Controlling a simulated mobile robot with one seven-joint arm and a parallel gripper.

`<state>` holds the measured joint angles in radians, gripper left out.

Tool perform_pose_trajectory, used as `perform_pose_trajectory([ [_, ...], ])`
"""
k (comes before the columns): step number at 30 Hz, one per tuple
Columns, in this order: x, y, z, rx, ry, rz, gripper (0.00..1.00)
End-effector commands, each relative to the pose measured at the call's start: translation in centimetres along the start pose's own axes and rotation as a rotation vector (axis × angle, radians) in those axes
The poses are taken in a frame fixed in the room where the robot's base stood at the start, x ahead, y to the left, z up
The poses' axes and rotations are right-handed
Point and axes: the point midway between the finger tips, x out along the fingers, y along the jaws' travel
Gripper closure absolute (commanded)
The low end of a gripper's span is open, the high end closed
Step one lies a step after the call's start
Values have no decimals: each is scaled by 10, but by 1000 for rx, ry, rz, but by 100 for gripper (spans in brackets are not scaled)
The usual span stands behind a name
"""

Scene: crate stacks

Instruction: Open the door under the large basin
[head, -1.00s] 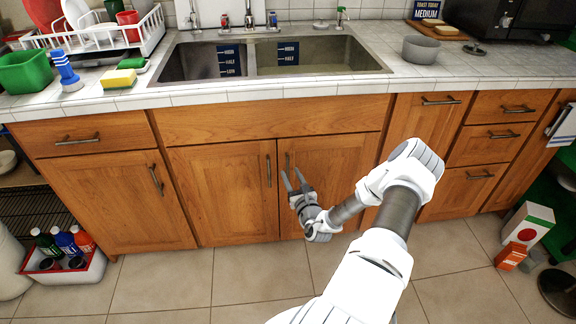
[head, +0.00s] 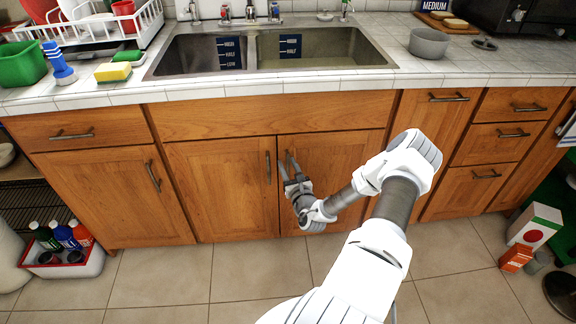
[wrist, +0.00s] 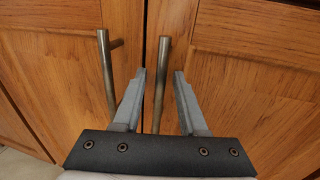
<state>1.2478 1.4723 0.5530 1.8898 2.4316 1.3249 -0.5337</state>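The double sink has a smaller left basin (head: 200,54) and a larger right basin (head: 320,48). Under the large basin is a closed wooden door (head: 325,150) with a vertical bar handle (wrist: 158,85) near its left edge. My gripper (head: 288,161) is open at this handle. In the wrist view the handle stands between the two fingers (wrist: 160,75), with gaps on both sides. I see no contact. The neighbouring closed left door (head: 218,185) has its own handle (head: 268,167), which lies outside the left finger. My fingers partly hide the right handle in the head view.
The counter edge (head: 250,91) overhangs the doors. A crate of bottles (head: 65,262) stands on the floor at left. A white box (head: 531,224) and an orange box (head: 516,257) stand at right. The tiled floor before the doors (head: 240,275) is clear.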

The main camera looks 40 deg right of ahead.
Motion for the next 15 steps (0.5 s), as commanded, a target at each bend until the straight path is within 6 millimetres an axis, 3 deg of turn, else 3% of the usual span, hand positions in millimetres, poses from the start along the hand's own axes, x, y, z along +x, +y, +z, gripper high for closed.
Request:
perform_pose_trajectory([
  [1,0,0,0,0,0,0,70],
  [6,0,0,0,0,0,0,100],
  [15,0,0,0,0,0,0,100],
])
